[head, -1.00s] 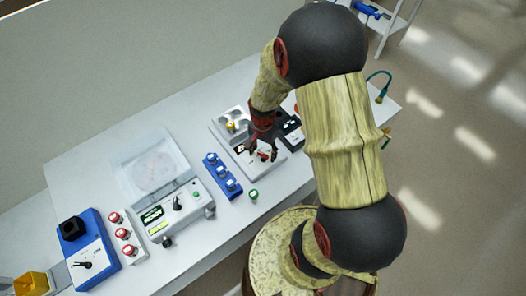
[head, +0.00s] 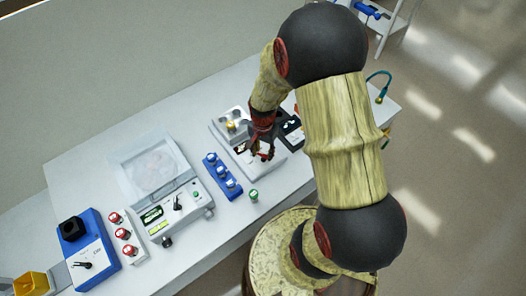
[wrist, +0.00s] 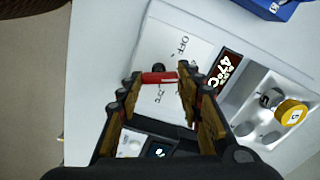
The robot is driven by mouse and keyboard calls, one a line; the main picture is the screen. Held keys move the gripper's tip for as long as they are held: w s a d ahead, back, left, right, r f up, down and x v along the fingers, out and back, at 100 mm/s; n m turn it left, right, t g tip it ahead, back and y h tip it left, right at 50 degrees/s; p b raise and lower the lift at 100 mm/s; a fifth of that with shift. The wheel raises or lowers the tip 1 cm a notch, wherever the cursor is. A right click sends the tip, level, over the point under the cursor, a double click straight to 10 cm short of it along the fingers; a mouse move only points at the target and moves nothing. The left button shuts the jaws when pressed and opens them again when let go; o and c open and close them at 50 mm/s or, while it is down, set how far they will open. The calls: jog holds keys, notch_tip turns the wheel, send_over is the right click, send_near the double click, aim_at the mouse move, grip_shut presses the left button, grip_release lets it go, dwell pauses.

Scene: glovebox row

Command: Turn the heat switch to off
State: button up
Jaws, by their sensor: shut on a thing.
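The heat switch (wrist: 158,78) is a red bar handle with a dark round part beside it, on the white panel (wrist: 150,45) of a small heater unit. OFF is printed on the panel on one side of the handle, and a second label, partly hidden, on the other. My gripper (wrist: 157,80) is shut on the red handle, which lies crosswise between its fingertips. In the head view my gripper (head: 263,153) reaches down onto the unit (head: 277,163) and covers most of the switch.
A display (wrist: 227,70) reading 47°C and a metal well with a yellow-capped vial (wrist: 291,113) sit beside the panel. Left in the head view are a blue rack of vials (head: 222,174), a green-topped vial (head: 253,195) and a balance (head: 173,205). Bench shows bare at the front.

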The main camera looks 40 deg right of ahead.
aim_at(263, 154)
jog(key=n, duration=0.4)
jog(key=shift+n, duration=2.2)
jog(key=o, duration=1.2)
jog(key=shift+c, duration=0.2)
jog(key=shift+r, duration=0.15)
notch_tip(263, 154, up, 12)
